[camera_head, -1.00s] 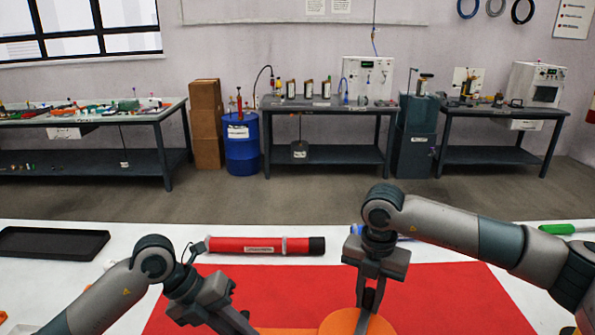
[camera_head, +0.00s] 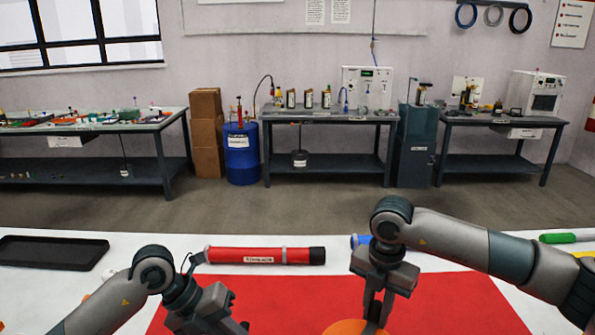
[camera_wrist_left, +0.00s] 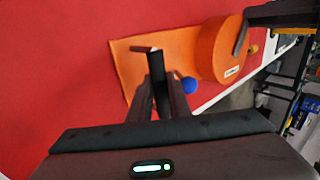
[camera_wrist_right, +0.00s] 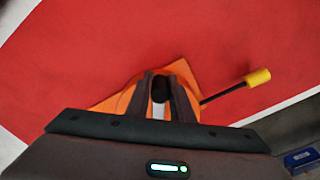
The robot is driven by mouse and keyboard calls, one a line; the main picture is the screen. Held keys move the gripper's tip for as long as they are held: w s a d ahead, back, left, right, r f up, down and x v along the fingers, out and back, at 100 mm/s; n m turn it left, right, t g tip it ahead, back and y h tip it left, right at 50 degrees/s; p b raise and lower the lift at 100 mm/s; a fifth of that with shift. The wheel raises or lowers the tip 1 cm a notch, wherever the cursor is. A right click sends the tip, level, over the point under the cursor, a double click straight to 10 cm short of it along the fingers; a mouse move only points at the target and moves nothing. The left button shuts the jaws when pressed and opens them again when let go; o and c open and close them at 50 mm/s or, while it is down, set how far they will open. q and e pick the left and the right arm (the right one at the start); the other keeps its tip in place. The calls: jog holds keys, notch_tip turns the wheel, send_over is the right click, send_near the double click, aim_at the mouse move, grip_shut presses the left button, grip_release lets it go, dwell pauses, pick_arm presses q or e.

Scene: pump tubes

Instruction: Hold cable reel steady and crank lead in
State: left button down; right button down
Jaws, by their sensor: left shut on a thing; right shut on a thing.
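The orange cable reel (camera_head: 352,328) is cut off at the bottom of the head view. In the left wrist view its drum (camera_wrist_left: 214,56) rests at the right end of an orange base (camera_wrist_left: 128,62). My right gripper (camera_head: 374,310) is shut on a dark grip at the reel's top (camera_wrist_right: 160,88). A black crank rod with a yellow handle (camera_wrist_right: 258,77) sticks out of the reel, outside my right jaws. My left gripper (camera_wrist_left: 158,68) is shut on a small piece over the base; its fingers mostly hide it. A blue ball (camera_wrist_left: 189,85) shows beside those fingers.
A red mat (camera_head: 470,300) lies under the work on a white table. A red tube with a black cap (camera_head: 265,255) lies behind it. A black tray (camera_head: 52,252) is at left. A green handle (camera_head: 557,238) is at right, and a blue item (camera_head: 359,240) is partly hidden behind my right arm.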

jog(key=shift+s+d+f+m, duration=0.3)
jog(key=shift+s+d+m, duration=0.1)
jog(key=shift+d+m, duration=0.1)
jog(key=shift+s+d+m, duration=0.4)
jog(key=shift+m, duration=0.4)
jog(key=shift+s+d, duration=0.1)
jog(key=shift+s+d+m, duration=0.3)
jog(key=shift+s+m, duration=0.1)
jog(key=shift+m, duration=0.4)
jog(key=shift+s+d+m, duration=0.1)
jog(key=shift+m, duration=0.2)
jog(key=shift+r, duration=0.3)
jog(key=c, duration=1.2)
grip_release()
jog(key=shift+r, duration=0.1)
